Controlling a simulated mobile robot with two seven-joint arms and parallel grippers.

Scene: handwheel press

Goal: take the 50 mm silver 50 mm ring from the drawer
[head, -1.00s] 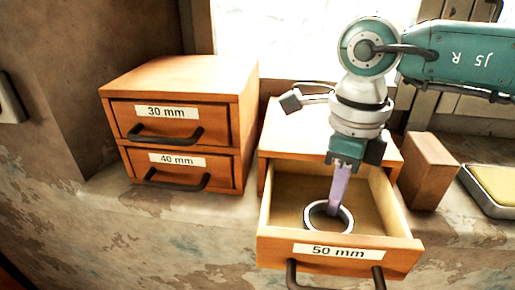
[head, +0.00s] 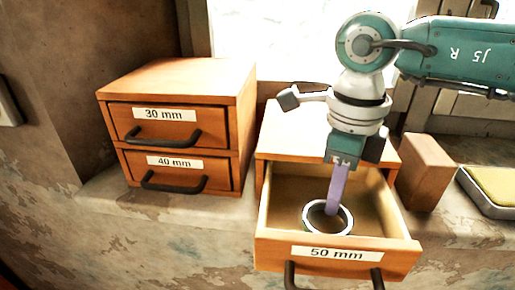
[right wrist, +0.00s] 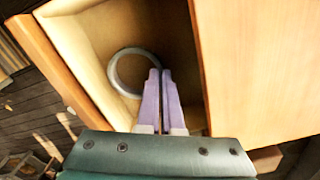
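The silver ring (head: 308,222) is in the open 50 mm drawer (head: 336,253), near its front. My right gripper (head: 332,211) reaches down into the drawer, its purple fingers at the ring's rim. In the right wrist view the two fingertips (right wrist: 160,73) are close together at the right side of the ring (right wrist: 113,74). They appear shut on its wall, though the contact is partly hidden by the fingers. Whether the ring touches the drawer floor is hard to tell. My left gripper is not in view.
A closed two-drawer cabinet labelled 30 mm and 40 mm (head: 180,77) stands to the left. A wooden block (head: 427,172) stands close to the right of the open drawer. A tray with a yellow top (head: 492,186) lies at the far right. The drawer walls surround the fingers.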

